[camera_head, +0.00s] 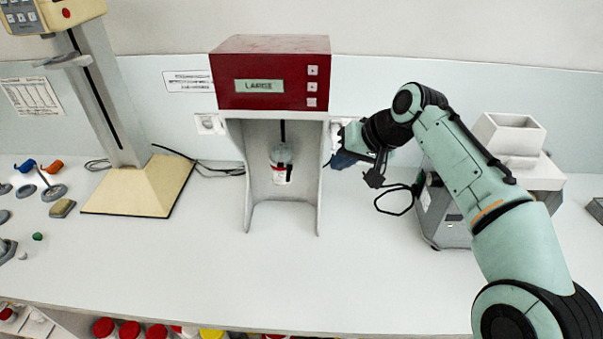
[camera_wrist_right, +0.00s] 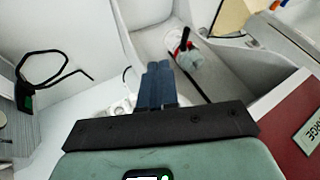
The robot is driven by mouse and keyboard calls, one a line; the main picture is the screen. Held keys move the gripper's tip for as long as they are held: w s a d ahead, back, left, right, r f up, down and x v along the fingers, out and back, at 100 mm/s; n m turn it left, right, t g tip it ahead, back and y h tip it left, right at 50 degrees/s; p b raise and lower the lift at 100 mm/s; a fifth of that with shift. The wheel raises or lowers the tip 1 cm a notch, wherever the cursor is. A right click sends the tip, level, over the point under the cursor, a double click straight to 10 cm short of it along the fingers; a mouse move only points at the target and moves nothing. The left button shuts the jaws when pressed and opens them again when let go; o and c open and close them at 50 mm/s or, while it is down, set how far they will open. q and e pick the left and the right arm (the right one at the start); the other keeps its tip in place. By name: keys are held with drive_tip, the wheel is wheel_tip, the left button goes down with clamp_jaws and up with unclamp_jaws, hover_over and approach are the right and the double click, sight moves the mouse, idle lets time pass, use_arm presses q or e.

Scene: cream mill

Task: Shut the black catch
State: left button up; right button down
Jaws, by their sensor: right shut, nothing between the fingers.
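The cream mill (camera_head: 270,75) has a red top with a display reading LARGE and an open-fronted white body. A pale jar (camera_head: 281,158) is inside it under a dark shaft; it also shows in the wrist view (camera_wrist_right: 189,60). A small black piece beside a red mark on the jar (camera_wrist_right: 185,38) may be the black catch; I cannot tell for sure, or whether it is open. My right gripper (camera_head: 343,160) is just right of the mill's side wall, apart from the jar. Its blue fingers are together and empty in the wrist view (camera_wrist_right: 158,80). My left gripper is not in view.
A grey machine with a white hopper (camera_head: 510,135) stands at right, behind my right arm. A cream-based stand (camera_head: 133,186) is at left, with small tools (camera_head: 52,190) beside it. Wall sockets (camera_head: 208,123) and cables lie behind. The front counter is clear.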

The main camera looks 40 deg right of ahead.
sight(289, 174)
drive_tip(key=shift+f, duration=0.1)
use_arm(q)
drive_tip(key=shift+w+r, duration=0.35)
use_arm(e)
drive_tip(key=w+a+f, duration=0.4)
drive_tip(key=w+f, duration=0.3)
drive_tip(key=w, duration=0.1)
drive_tip(key=shift+w+f, duration=0.35)
drive_tip(key=shift+f, duration=0.05)
drive_tip(key=shift+s, duration=0.1)
